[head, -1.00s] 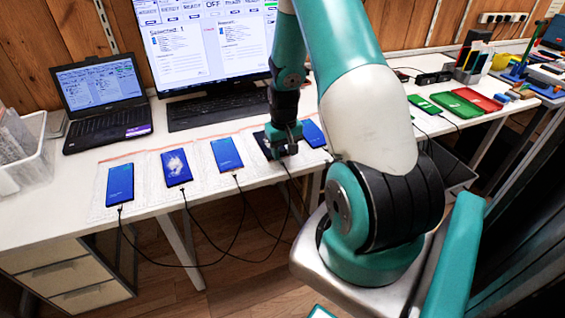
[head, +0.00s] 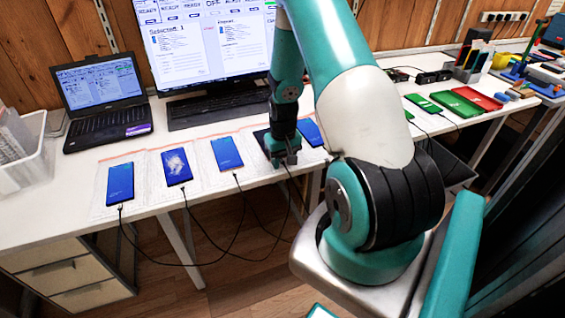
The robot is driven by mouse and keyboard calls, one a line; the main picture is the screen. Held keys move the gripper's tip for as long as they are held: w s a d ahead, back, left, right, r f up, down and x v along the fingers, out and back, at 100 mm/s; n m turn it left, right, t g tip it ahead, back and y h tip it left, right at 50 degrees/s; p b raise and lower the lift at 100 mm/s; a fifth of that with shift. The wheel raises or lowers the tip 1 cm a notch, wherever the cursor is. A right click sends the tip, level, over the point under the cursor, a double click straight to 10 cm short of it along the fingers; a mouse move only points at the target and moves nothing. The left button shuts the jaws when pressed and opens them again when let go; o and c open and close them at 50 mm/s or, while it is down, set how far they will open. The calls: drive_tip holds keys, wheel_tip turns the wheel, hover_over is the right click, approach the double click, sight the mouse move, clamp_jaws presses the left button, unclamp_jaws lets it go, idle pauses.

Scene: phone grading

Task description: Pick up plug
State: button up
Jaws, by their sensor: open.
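My gripper (head: 284,163) points down at the front edge of a dark phone (head: 263,139) on the desk, the fourth in the row from the left. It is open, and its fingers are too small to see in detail. A plug on a black cable (head: 287,172) sits at or just below the fingertips; the gripper hides most of it, and I cannot tell whether they touch. Other plugs show clearly at the lower ends of the three blue phones to the left: the first plug (head: 120,207), the second plug (head: 183,187) and the third plug (head: 236,175).
Blue phones lie on clear bags along the white desk (head: 75,215). A laptop (head: 105,100), keyboard (head: 215,108) and monitor stand behind, with a clear bin (head: 25,150) at left. Green and red trays (head: 455,104) lie at right. Cables hang over the front edge.

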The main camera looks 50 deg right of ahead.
sight(283, 162)
clamp_jaws()
idle(0.4)
wheel_tip(283, 162, up, 20)
drive_tip(key=shift+r, duration=0.25)
